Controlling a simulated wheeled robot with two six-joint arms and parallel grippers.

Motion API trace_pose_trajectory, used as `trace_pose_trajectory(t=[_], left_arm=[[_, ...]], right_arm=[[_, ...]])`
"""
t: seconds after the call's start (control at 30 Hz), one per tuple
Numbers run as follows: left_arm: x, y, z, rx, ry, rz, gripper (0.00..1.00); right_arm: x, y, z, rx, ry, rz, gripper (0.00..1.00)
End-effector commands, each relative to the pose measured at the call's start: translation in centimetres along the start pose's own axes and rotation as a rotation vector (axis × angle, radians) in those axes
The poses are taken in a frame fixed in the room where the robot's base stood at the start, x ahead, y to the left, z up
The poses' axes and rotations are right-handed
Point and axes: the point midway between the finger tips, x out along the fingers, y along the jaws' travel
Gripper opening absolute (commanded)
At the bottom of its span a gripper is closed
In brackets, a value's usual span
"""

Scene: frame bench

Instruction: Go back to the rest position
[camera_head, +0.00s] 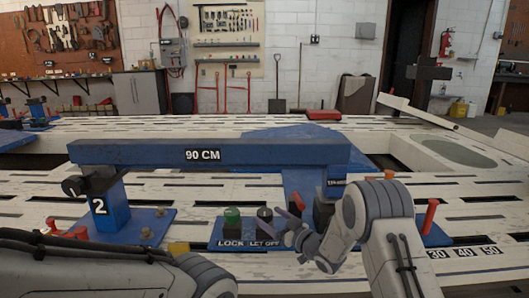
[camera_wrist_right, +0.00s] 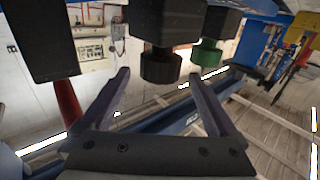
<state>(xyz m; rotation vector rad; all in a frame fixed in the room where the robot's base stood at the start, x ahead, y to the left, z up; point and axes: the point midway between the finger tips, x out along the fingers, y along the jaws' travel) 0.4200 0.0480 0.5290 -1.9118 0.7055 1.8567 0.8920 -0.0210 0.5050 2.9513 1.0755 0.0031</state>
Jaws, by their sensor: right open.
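My right gripper (camera_head: 287,226) is in front of the blue control panel (camera_head: 240,235), by the black "LET OFF" button (camera_head: 265,216). The green "LOCK" button (camera_head: 232,217) stands to its left. In the right wrist view the gripper (camera_wrist_right: 163,80) has its two fingers spread wide, with nothing held between them. The black button (camera_wrist_right: 160,67) and green button (camera_wrist_right: 207,54) appear beyond the fingers; I cannot tell whether a finger touches either. My left arm (camera_head: 100,270) crosses the bottom left of the head view, and its gripper is out of frame.
A blue beam (camera_head: 215,152) marked "90 CM" spans above the panel, on a blue post (camera_head: 108,210) marked 2 at the left. Red pegs (camera_head: 429,216) stand at the right and left. The slotted white bench (camera_head: 480,205) is mostly bare at right.

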Motion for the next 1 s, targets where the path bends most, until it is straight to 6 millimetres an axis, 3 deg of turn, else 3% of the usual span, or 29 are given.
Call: trace_pose_trajectory(t=[0.17, 0.6, 1.0], left_arm=[[1.8, -0.1, 0.1, 0.000, 0.000, 0.000, 0.94], [1.2, -0.1, 0.1, 0.000, 0.001, 0.000, 0.94], [1.2, -0.1, 0.1, 0.000, 0.000, 0.000, 0.94]], right_arm=[[3.5, -0.2, 0.2, 0.000, 0.002, 0.004, 0.94], [3.4, -0.2, -0.1, 0.002, -0.001, 0.258, 0.94], [3.3, -0.1, 0.0, 0.000, -0.002, 0.341, 0.94]])
